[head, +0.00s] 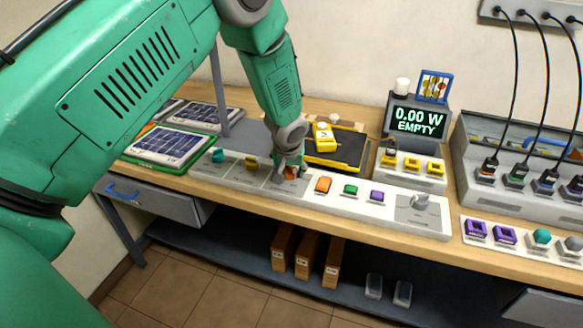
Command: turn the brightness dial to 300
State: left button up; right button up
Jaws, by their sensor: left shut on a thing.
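A long white control panel (335,200) runs along the front of the wooden bench. It carries a teal dial (217,155), a yellow dial (251,163) and an orange dial (291,173) on grey plates. My left gripper (289,167) points down at the panel and is shut on the orange dial, which it mostly hides. Labels and scale marks are too small to read, so I cannot tell the dial's setting. A display (418,120) at the back reads "0.00 W" and "EMPTY". My right gripper is not in view.
Right of the gripper on the panel are an orange button (323,185), a green button (350,190), a purple button (377,196) and a grey knob (420,202). A black-yellow tray (345,147) lies behind. Solar panels (170,146) lie left; a cabled charger (520,150) stands right.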

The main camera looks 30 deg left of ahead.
pick_arm(q)
jog(key=m+p, duration=0.1)
jog(key=m, duration=0.1)
jog(key=m+h+p, duration=0.1)
jog(key=m+h, duration=0.1)
jog(key=m, duration=0.1)
jog(key=shift+w+a+r+m+t+p, duration=0.2)
jog(key=shift+r+m+t+p, duration=0.1)
jog(key=shift+p, duration=0.1)
jog(key=shift+a+f+m+h, duration=0.1)
jog(key=shift+m+h, duration=0.3)
jog(key=shift+m, duration=0.4)
jog(key=shift+m+h, duration=0.3)
jog(key=shift+m, duration=0.7)
jog(key=shift+a+f+m+h, duration=0.15)
jog(key=shift+m+h, duration=0.25)
jog(key=shift+m, duration=0.5)
jog(key=shift+m+g+h+b, duration=0.3)
jog(key=shift+m+g+b, duration=0.1)
jog(key=shift+m+b, duration=0.35)
jog(key=m+g+b, duration=0.1)
jog(key=m+b, duration=0.1)
jog(key=m, duration=0.1)
jog(key=shift+w+h, duration=0.1)
jog(key=shift+h, duration=0.3)
jog(key=shift+m+b, duration=0.75)
jog(key=shift+m, duration=0.3)
